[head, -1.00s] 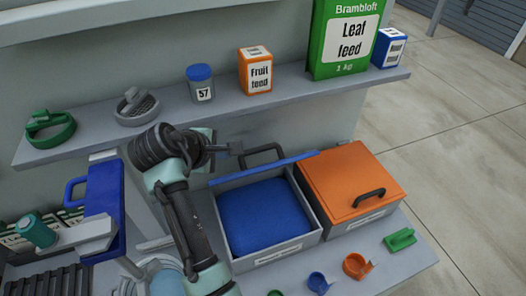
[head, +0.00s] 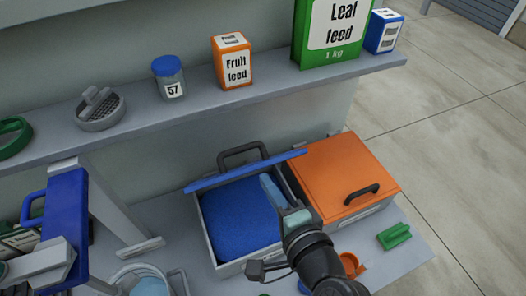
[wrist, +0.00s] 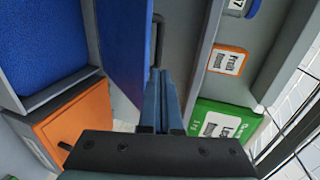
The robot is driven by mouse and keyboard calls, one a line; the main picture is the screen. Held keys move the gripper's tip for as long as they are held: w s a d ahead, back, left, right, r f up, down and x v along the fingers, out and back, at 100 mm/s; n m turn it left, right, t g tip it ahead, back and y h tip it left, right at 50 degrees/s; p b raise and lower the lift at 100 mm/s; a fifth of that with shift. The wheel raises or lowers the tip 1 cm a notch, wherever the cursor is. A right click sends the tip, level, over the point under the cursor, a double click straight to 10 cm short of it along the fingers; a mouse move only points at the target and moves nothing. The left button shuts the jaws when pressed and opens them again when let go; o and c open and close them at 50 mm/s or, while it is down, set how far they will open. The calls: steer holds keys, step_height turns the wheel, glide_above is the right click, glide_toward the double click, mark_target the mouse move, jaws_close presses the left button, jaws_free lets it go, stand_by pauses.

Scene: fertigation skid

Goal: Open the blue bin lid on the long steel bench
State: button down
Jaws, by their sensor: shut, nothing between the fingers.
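The bin (head: 215,238) is a grey box on the steel bench (head: 178,232), with blue contents (head: 238,215) showing. Its blue lid (head: 232,174) stands raised at the back edge, seen nearly edge-on, with a dark handle (head: 243,153) on its far face. The lid (wrist: 122,40) and handle (wrist: 158,40) also show in the wrist view. My gripper (head: 268,182) reaches up from the lower right over the bin's right part, in front of the lid. In the wrist view, its fingers (wrist: 160,78) are together and empty, pointing toward the lid's handle side. Whether they touch the lid is unclear.
An orange-lidded bin (head: 345,170) adjoins on the right; a green scoop (head: 394,236) lies before it. The shelf (head: 200,118) above holds a jar (head: 169,78), a Fruit feed box (head: 232,62) and a Leaf feed pack (head: 328,35). A blue object (head: 66,225) stands at left.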

steer(key=p, duration=0.3)
glide_toward(244, 149)
steer(key=x, duration=0.4)
steer(key=shift+w+a, duration=0.1)
steer(key=shift+w, duration=0.3)
steer(key=shift+w+a+f, duration=0.25)
steer(key=shift+w+f, duration=0.1)
steer(key=shift+w, duration=0.3)
steer(key=shift+w+a+r, duration=0.1)
steer(key=shift+w+r, duration=0.1)
steer(key=shift+w, duration=0.05)
steer(key=w+a+r+p, duration=0.1)
steer(key=w+a+r, duration=0.1)
steer(key=w, duration=0.4)
steer(key=shift+r, duration=0.45)
steer(key=shift+d, duration=0.1)
